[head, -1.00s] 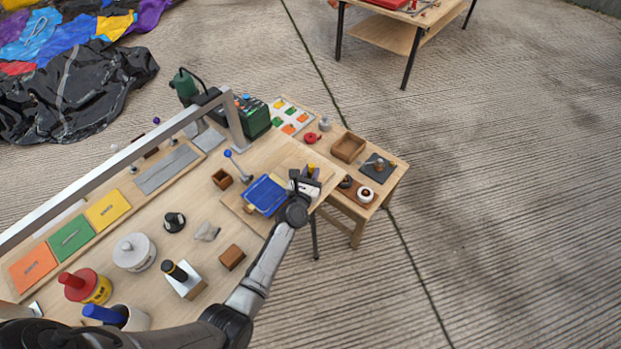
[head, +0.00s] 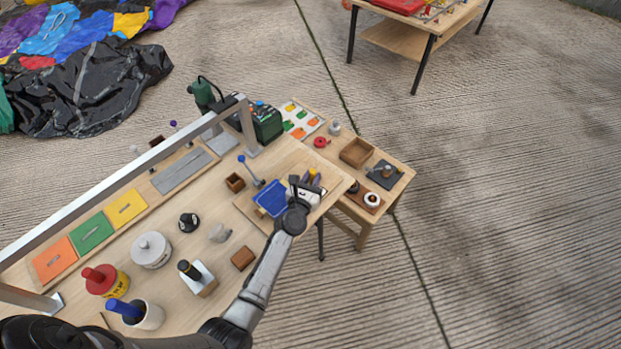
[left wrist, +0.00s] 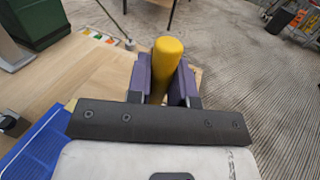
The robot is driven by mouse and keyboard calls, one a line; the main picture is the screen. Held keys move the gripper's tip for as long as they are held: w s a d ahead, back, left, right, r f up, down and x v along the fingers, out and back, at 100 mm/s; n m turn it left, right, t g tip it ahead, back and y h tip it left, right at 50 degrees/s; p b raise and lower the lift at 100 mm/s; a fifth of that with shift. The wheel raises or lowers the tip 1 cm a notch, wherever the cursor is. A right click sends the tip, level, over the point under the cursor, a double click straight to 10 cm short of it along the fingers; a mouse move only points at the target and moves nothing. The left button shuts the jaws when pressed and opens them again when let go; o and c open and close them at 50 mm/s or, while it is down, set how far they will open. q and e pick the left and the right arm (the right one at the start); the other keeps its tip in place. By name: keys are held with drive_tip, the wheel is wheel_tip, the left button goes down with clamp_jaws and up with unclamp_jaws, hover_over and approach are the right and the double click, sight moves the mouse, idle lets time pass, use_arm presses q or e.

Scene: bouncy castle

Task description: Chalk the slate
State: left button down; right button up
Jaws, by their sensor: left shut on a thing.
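My left gripper (head: 314,178) is over the right end of the workbench, with its purple fingers shut on a yellow stick. In the left wrist view the yellow stick (left wrist: 166,62) stands up between the fingers (left wrist: 163,80). I cannot tell whether it is chalk. A dark slab (head: 391,178) that may be the slate lies on the lower side table to the right, with a small brownish object on it. Flat grey slabs (head: 180,172) lie along the back of the bench. My right gripper is not in view.
A blue tray (head: 268,200) lies just left of the gripper on a wooden board. A wooden box (head: 357,152) and a round red item (head: 321,142) stand on the side table. A metal frame (head: 130,170) spans the bench. Concrete floor to the right is clear.

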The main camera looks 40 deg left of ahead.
sight(311, 175)
use_arm(q)
drive_tip(key=shift+r+p, duration=1.1)
drive_tip(key=shift+r, duration=0.5)
